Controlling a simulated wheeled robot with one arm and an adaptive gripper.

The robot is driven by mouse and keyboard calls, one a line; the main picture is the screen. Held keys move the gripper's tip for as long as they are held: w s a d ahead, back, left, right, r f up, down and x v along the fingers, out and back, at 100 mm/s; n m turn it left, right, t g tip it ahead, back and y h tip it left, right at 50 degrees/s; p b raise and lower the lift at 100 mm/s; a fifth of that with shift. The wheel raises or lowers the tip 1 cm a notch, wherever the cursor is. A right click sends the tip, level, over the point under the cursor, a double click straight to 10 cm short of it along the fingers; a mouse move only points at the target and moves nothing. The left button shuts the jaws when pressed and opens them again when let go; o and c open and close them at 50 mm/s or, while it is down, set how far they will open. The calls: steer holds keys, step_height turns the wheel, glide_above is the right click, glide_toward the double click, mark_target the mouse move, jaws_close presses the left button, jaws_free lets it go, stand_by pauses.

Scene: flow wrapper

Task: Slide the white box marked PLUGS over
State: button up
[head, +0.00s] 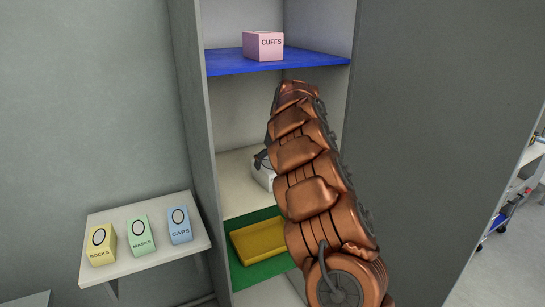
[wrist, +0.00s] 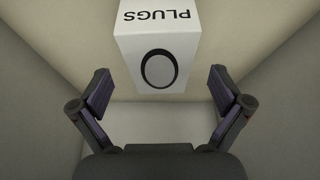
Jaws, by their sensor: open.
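The white box marked PLUGS (wrist: 185,30) stands in front of my gripper in the wrist view, on a pale shelf, its label upside down in that picture. It has a dark oval on one face. My gripper (wrist: 160,90) is open, with one finger to each side and the box just beyond the fingertips, apart from it. In the head view only a small part of the white box (head: 263,178) shows beside my arm, on the middle pale shelf (head: 237,175). My arm hides most of it, and my gripper is mostly hidden there too.
A pink CUFFS box (head: 263,46) sits on the blue shelf (head: 225,61) above. A yellow item (head: 258,241) lies on the green shelf (head: 250,274) below. SOCKS (head: 101,245), MASKS (head: 140,236) and CAPS (head: 179,226) boxes stand on a side shelf at left. Cabinet walls flank the shelves.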

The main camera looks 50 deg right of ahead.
steer(key=shift+p+x, duration=0.85)
steer(key=shift+x, duration=1.9)
